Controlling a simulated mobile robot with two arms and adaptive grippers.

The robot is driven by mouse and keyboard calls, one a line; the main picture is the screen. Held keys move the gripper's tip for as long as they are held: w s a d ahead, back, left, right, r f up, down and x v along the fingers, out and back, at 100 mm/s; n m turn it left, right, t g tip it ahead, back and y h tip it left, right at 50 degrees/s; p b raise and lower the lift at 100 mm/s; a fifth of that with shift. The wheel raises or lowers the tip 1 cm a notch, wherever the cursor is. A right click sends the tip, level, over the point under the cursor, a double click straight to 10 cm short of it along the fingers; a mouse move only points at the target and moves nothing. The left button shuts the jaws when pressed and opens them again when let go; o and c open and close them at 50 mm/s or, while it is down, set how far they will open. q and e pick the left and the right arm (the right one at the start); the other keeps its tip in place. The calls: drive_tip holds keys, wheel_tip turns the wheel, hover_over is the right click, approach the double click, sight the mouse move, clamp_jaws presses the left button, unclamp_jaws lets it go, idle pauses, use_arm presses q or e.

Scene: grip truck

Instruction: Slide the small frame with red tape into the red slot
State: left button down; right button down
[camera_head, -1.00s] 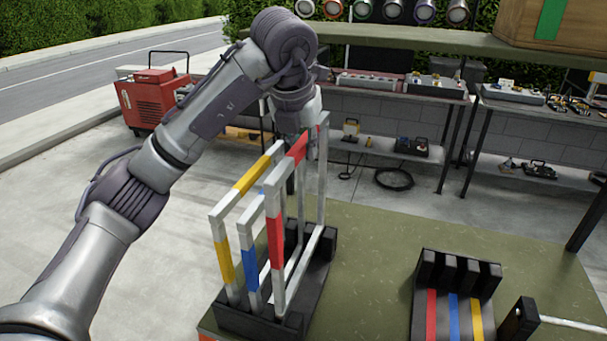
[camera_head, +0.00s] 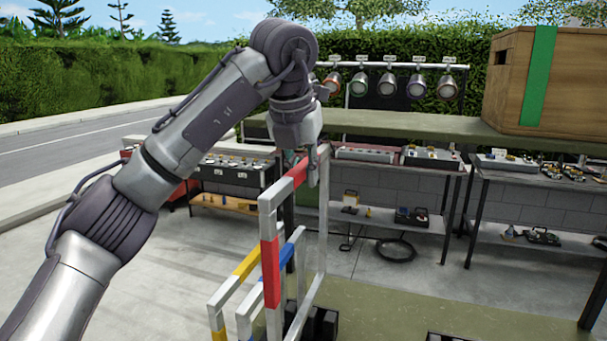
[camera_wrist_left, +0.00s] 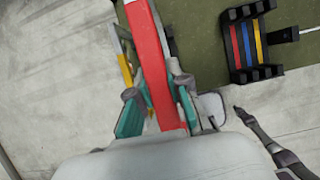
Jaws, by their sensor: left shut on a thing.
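The frame with red tape (camera_head: 270,259) hangs upright from my left gripper (camera_head: 303,165), raised above the frames with blue tape (camera_head: 287,252) and yellow tape (camera_head: 247,266). In the left wrist view, my left gripper (camera_wrist_left: 160,112) is shut on the red-taped top bar (camera_wrist_left: 149,55), with its teal fingers on either side. The slotted rack with red, blue and yellow stripes shows in the left wrist view (camera_wrist_left: 266,72), to the right of the held frame; its red stripe (camera_wrist_left: 237,47) is the leftmost. In the head view only the rack's top edge shows at the bottom. My right gripper is not clearly visible.
The green table top (camera_head: 400,318) has clear room between the frame holder (camera_head: 322,325) and the striped rack. Behind are metal shelves with tools (camera_head: 400,228), and a wooden crate (camera_head: 575,85) stands on the upper green shelf.

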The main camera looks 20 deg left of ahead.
use_arm(q)
drive_tip(key=shift+r+p, duration=3.65)
drive_tip(key=shift+r, duration=0.75)
drive_tip(key=shift+f, duration=0.1)
